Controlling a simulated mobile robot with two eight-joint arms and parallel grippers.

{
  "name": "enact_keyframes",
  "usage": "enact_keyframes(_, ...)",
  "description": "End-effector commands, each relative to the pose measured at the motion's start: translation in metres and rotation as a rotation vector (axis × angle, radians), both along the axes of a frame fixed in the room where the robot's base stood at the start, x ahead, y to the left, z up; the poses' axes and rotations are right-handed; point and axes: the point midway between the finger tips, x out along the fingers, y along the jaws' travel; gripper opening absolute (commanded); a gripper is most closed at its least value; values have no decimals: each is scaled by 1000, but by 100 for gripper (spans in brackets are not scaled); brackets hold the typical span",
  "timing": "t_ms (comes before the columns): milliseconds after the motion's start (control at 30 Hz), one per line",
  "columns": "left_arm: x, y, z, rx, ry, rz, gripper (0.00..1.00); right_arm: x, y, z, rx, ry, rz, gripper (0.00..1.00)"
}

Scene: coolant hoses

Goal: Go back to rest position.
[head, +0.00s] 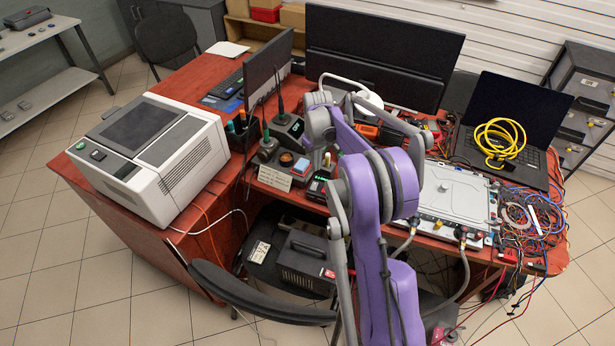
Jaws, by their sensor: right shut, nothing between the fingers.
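My right arm, purple and grey, rises from the bottom centre over the desk (212,72). My right gripper (318,100) is at its far end, above the middle of the desk in front of the large monitor (375,55). It is shut and empty; its fingertips are small and partly lost against the clutter. My left gripper is not in view. A flat white-grey unit (455,193) lies on the desk right of my arm. Grey hoses (464,270) hang from connectors at its front edge; my arm hides part of this area.
A white boxy machine (150,155) stands at the left. An open laptop (510,115) with a coiled yellow cable (498,138) and tangled wires (530,215) are at the right. A dark chair (255,300) is in front. Tiled floor is free at lower left.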

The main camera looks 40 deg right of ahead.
Motion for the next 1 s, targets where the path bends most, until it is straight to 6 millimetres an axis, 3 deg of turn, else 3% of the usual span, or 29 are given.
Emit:
enact_keyframes(233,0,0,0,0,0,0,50,0,1,0,0,-1,0,0)
enact_keyframes(367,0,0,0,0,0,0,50,-3,13,10,-7,-15,5,0)
enact_keyframes(667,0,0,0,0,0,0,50,-47,96,67,-43,-123,18,0)
enact_keyframes(800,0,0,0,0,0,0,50,-79,135,85,-53,-186,23,0)
enact_keyframes(1000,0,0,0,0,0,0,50,-133,182,97,-56,-278,31,0)
